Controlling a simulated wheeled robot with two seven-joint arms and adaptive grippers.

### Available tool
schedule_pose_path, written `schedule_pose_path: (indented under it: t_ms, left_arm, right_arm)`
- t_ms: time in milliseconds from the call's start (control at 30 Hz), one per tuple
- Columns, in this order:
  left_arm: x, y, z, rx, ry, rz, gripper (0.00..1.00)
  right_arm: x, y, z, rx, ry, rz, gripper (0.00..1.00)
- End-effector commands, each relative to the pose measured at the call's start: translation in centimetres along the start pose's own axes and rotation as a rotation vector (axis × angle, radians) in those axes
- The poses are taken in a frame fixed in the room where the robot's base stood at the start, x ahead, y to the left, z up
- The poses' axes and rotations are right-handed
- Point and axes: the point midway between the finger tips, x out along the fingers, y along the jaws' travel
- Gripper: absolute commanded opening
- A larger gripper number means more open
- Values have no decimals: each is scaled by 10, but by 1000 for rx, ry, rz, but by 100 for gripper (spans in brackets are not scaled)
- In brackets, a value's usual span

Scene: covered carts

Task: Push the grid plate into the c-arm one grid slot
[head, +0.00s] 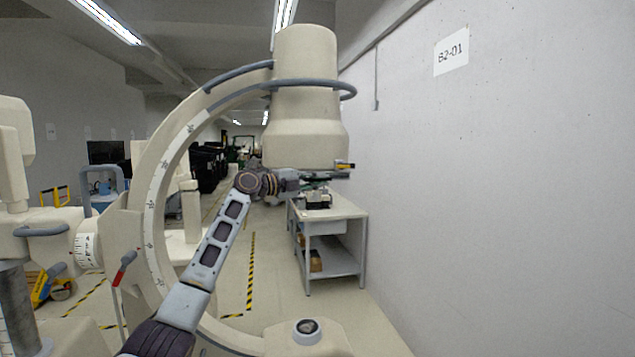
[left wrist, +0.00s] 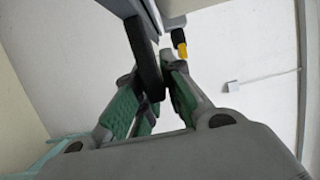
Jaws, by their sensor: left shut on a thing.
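The c-arm one (head: 160,185) is a large cream C-shaped frame with a dark scale. Its cylindrical head (head: 305,95) hangs at the top right. A thin slot edge with a small black and yellow part (head: 345,165) shows at the head's lower right. My left gripper (head: 317,184) is just under this edge, small in the head view. In the left wrist view, its green-lined fingers (left wrist: 155,88) are shut on a dark bar of the grid plate (left wrist: 146,58). A yellow-tipped pin (left wrist: 181,45) is beside the bar. How far the plate sits in the slot is hidden.
A white two-level table (head: 345,213) with a dark device on top stands behind my gripper. A concrete wall (head: 520,180) closes the right side. Another cream machine (head: 45,225) stands at the left.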

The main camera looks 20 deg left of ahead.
Motion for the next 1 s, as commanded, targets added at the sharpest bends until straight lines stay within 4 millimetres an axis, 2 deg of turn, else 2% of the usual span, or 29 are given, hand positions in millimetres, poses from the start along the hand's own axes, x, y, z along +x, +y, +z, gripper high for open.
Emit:
schedule_pose_path:
  t_ms: [467,500,667,1000]
  left_arm:
    - [2,-2,6,2,0,-3,0]
    - [2,-2,6,2,0,-3,14]
    - [2,-1,6,2,0,-2,35]
    - [2,2,6,-2,1,2,36]
  right_arm:
    - [0,0,0,0,0,0,40]
    - [0,0,0,0,0,0,40]
    - [0,0,0,0,0,0,40]
    - [0,2,0,-1,0,2,40]
